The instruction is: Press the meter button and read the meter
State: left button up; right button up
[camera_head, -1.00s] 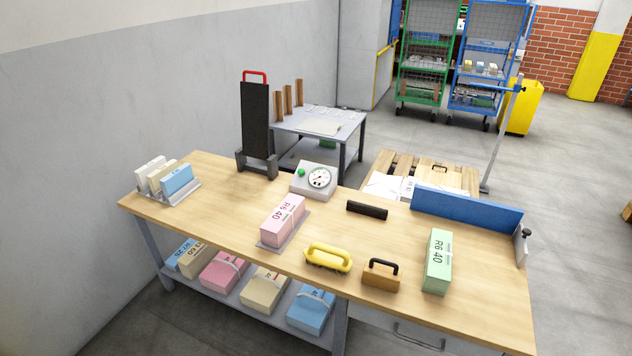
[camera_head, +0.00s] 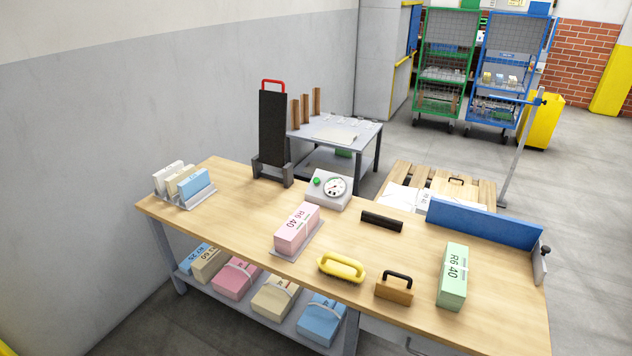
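The meter (camera_head: 329,190) is a light grey box with a sloped top, standing near the far edge of the wooden workbench (camera_head: 240,218). Its green button (camera_head: 316,182) is on the left of the top. Its round white dial (camera_head: 335,187) is to the right of the button. The dial is too small to read from here. Neither of my grippers shows in the head view.
A pink block (camera_head: 297,228) on a tray sits in front of the meter. A black bar (camera_head: 381,221) lies to its right. A black upright stand (camera_head: 272,130) is behind left. A yellow-handled tool (camera_head: 342,267), wooden block (camera_head: 394,287) and green block (camera_head: 453,276) are nearer.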

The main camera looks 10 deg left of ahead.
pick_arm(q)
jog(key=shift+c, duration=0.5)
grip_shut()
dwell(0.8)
